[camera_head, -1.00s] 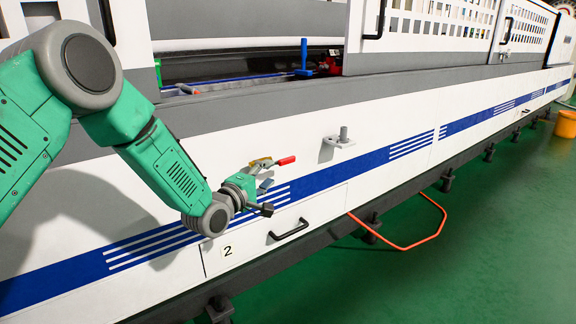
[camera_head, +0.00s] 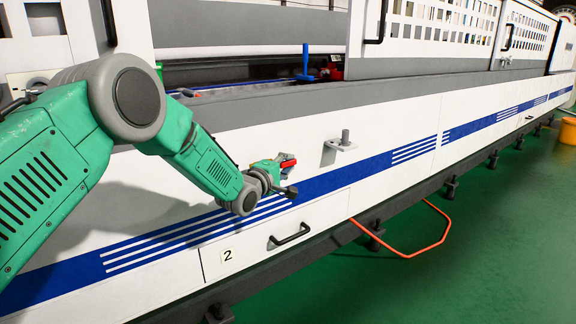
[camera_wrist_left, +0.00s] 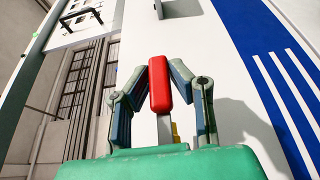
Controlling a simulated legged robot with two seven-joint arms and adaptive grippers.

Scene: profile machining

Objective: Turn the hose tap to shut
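The hose tap has a red lever handle (camera_head: 288,161) and sits on the white machine panel above the blue stripe. In the left wrist view the red handle (camera_wrist_left: 160,84) stands between the fingers, with a pale stem and a bit of brass (camera_wrist_left: 175,133) below it. My left gripper (camera_head: 284,163) is at the tap and hides most of its body in the head view. In the left wrist view the two fingertips of this gripper (camera_wrist_left: 161,80) close in against both sides of the red handle. My right gripper is not in view.
A metal bracket with a peg (camera_head: 342,142) sticks out of the panel right of the tap. A drawer handle (camera_head: 290,236) is below. An orange hose (camera_head: 405,254) loops over the green floor. A blue-handled part (camera_head: 305,63) stands in the machine opening above.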

